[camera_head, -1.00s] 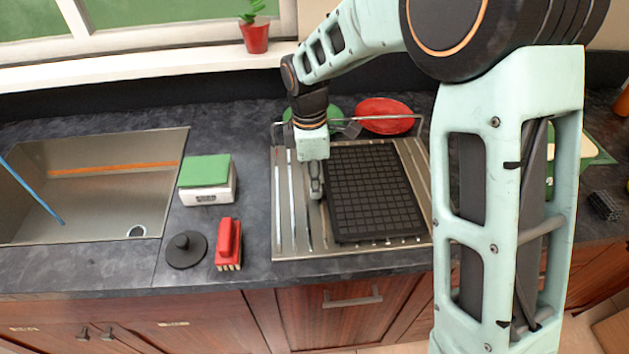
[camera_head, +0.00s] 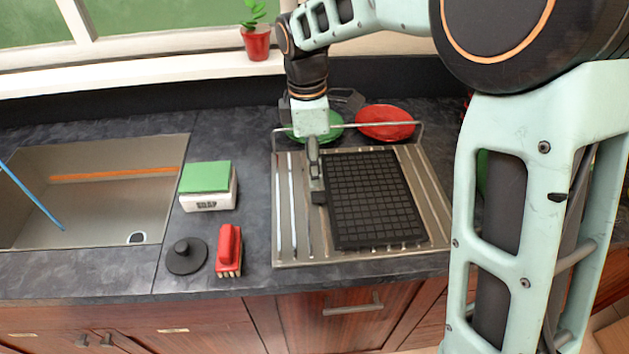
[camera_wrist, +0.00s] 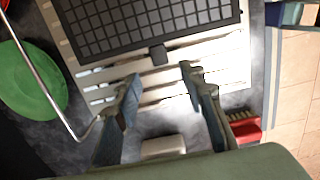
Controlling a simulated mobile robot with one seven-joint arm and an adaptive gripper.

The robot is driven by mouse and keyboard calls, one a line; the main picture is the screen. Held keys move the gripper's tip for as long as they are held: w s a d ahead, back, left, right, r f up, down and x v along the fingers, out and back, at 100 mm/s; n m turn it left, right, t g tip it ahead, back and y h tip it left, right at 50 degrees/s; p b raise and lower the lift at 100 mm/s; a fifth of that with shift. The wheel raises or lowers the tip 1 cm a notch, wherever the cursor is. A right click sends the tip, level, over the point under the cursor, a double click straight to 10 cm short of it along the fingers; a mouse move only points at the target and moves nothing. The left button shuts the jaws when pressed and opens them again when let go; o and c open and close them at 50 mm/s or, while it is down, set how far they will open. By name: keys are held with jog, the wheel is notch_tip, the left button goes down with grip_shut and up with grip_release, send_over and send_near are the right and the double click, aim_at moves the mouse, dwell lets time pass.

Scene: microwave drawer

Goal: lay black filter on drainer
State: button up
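The black filter (camera_head: 372,200), a flat dark grid panel, lies on the metal drainer (camera_head: 440,225). In the wrist view the filter (camera_wrist: 150,22) fills the top, with a small tab at its near edge. My gripper (camera_head: 317,190) is just left of the filter's left edge in the head view. In the wrist view my gripper (camera_wrist: 160,78) has its two fingers spread, with nothing held between them. The tab lies just beyond the gap between the fingertips. I cannot tell how high the fingertips are above the drainer (camera_wrist: 235,68).
A green plate (camera_head: 328,133) and a red plate (camera_head: 386,122) are behind the drainer's wire rail. Left of the drainer are a green-topped soap box (camera_head: 208,198), a red brush (camera_head: 229,248) and a black stopper (camera_head: 186,257). The sink (camera_head: 110,200) is farther left.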

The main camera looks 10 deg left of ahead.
jog(key=shift+a+r, duration=0.1)
jog(key=shift+r, duration=2.2)
